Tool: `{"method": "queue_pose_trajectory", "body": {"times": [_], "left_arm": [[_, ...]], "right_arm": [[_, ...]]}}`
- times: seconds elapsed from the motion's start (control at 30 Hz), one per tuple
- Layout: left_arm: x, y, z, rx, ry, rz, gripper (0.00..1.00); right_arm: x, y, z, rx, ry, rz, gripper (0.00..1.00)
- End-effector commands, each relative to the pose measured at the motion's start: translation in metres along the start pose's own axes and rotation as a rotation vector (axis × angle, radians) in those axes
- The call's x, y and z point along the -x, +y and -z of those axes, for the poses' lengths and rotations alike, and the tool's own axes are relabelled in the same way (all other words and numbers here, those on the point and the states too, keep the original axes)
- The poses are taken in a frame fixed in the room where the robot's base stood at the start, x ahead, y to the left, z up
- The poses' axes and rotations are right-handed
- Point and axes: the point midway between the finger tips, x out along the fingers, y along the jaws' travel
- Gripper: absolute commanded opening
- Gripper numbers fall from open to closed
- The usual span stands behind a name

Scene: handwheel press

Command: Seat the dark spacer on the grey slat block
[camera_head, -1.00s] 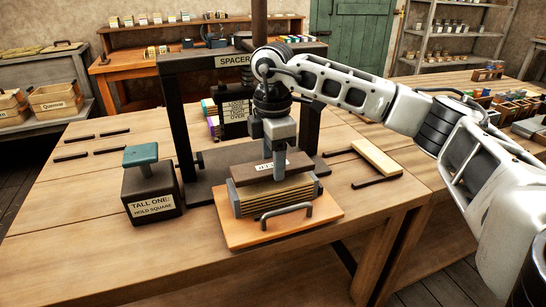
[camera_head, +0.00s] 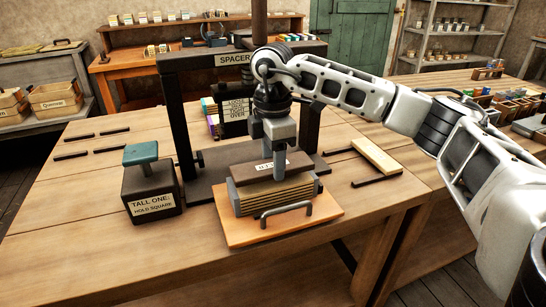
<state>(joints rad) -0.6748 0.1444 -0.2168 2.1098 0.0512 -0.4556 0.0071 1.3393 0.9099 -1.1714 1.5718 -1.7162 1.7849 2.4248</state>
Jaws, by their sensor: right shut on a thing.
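The dark spacer (camera_head: 246,172) is a dark brown plank with a white label, and my right gripper (camera_head: 279,170) is shut on it near its middle. It lies across the top of the grey slat block (camera_head: 234,196), roughly lined up with it. I cannot tell whether the spacer touches the block or hovers just above it. The block has grey ends and a front of pale yellow layers. It sits on an orange board (camera_head: 240,236) with a grey handle (camera_head: 286,211). The gripper hides part of the spacer's middle. My left gripper is not in view.
The dark press frame (camera_head: 178,118) stands right behind the block. A dark weight (camera_head: 150,190) with a green top, labelled "TALL ONE: HOLD SQUARE", stands to the left. A pale plank (camera_head: 376,157) and dark strips lie to the right. The table's front left is clear.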

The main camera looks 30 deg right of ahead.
Motion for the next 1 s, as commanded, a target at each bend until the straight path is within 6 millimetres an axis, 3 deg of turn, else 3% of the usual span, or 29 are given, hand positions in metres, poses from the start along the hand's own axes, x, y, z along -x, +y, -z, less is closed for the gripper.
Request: {"method": "queue_pose_trajectory", "body": {"times": [0.97, 1.0], "left_arm": [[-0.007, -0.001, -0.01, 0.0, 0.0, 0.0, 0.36], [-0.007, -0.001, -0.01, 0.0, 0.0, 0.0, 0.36]], "right_arm": [[-0.02, 0.0, 0.0, 0.0, 0.0, -0.001, 0.26], [-0.02, 0.0, 0.0, 0.0, 0.0, -0.001, 0.53]]}}
